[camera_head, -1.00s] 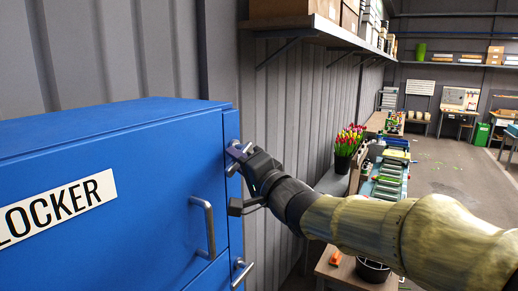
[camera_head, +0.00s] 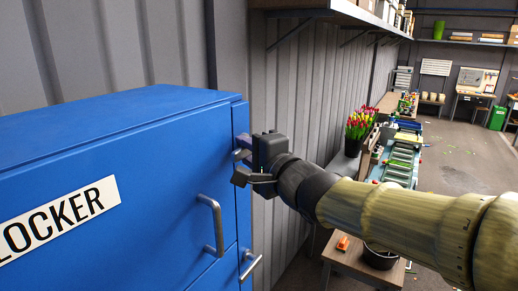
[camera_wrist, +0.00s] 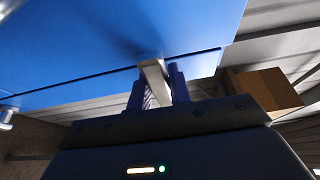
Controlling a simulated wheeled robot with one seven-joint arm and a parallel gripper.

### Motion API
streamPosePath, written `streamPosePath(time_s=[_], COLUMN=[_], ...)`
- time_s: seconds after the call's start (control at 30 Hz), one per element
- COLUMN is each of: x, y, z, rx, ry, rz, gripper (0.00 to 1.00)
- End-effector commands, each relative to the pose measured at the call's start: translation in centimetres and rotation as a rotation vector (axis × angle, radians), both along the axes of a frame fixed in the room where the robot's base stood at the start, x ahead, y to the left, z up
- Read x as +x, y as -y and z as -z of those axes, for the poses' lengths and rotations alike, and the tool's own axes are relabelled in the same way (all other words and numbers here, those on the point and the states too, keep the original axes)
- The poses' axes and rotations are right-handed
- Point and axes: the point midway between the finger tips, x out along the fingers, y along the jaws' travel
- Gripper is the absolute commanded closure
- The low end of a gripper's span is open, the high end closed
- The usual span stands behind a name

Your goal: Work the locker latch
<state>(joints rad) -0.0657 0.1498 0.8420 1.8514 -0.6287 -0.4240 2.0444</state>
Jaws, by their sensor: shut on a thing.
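The blue locker (camera_head: 120,190) fills the left of the head view, with a white "LOCKER" label and a silver door handle (camera_head: 214,226). My gripper (camera_head: 244,157) is at the upper latch, at the locker's right edge. In the wrist view the silver latch lever (camera_wrist: 153,76) runs between the two blue fingers of my gripper (camera_wrist: 156,88), which are shut on it. In the head view the latch is mostly hidden behind my gripper. A second, lower latch (camera_head: 250,265) shows on the same edge, apart from my gripper.
Potted tulips (camera_head: 360,125) stand to the right, beyond my arm. A small wooden table (camera_head: 350,270) with a black pot (camera_head: 379,257) is below my arm. A shelf (camera_head: 330,10) runs along the wall above. Open floor (camera_head: 460,150) lies at the far right.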

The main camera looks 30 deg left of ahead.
Motion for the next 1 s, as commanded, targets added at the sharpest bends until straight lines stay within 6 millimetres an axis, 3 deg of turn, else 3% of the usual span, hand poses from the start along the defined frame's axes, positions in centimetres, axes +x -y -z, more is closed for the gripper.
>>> streamPosePath(time_s=[0.43,0.47,0.57,1.0], x=[-0.17,-0.16,-0.16,-0.34], y=[-0.19,-0.18,-0.17,0.39], z=[0.0,-0.01,-0.02,-0.14], rx=[0.003,0.003,0.003,0.003], ry=[-0.015,-0.015,-0.013,-0.009], rz=[-0.004,-0.003,-0.004,-0.001], gripper=[1.0,0.78,0.58,0.58])
